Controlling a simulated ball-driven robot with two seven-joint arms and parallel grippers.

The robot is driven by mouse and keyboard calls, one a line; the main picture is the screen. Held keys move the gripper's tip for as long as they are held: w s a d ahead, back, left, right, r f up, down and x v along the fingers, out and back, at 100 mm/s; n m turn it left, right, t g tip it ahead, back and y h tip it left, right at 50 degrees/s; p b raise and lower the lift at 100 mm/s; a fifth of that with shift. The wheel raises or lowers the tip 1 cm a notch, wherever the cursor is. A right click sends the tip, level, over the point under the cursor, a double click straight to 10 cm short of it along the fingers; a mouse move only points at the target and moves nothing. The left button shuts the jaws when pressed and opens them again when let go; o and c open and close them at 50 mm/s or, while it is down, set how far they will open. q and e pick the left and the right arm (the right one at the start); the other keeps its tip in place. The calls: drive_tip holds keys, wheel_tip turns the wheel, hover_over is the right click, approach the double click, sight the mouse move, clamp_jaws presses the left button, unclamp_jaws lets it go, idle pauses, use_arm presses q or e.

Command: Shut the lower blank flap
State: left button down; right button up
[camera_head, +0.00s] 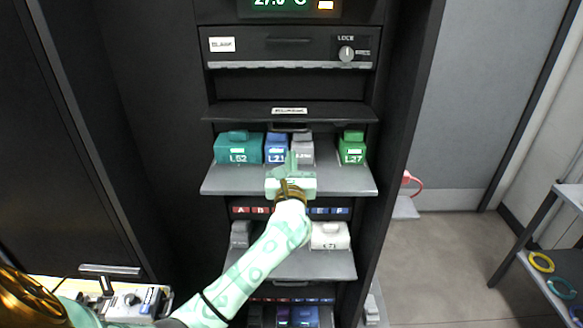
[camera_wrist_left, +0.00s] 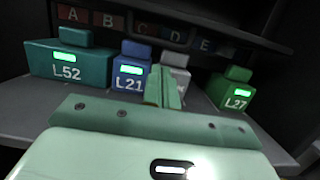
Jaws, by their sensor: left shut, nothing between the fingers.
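The lower blank flap (camera_head: 245,111) is a dark panel with a pale label, in the middle of the rack in the head view. It juts out toward me above a shelf of modules, so it looks open. My left gripper (camera_head: 291,160) is below the flap and in front of the modules, apart from the flap. Its fingers are shut together and empty, and they also show in the left wrist view (camera_wrist_left: 163,88). The gripper and arm hide part of the shelf. The flap is not clearly seen in the left wrist view. My right gripper is not in view.
A shelf (camera_head: 215,183) holds modules L52 (camera_head: 238,154), L21 (camera_head: 276,155), a grey one (camera_head: 303,154) and L27 (camera_head: 352,154). An upper blank panel (camera_head: 250,45) with a lock knob (camera_head: 346,54) is above. Another shelf (camera_head: 325,268) juts out below. Open floor lies at right.

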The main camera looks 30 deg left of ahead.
sight(290, 120)
use_arm(q)
drive_tip(key=x, duration=0.3)
drive_tip(key=shift+w+a+r, duration=0.1)
drive_tip(key=shift+w+a, duration=0.1)
drive_tip(key=shift+w, duration=0.15)
drive_tip(key=r, duration=0.1)
drive_tip(key=r+p, duration=0.1)
drive_tip(key=r, duration=0.2)
drive_tip(key=shift+w+a+r+p, duration=0.1)
drive_tip(key=shift+w+a+p, duration=0.15)
drive_tip(key=shift+w+p, duration=0.15)
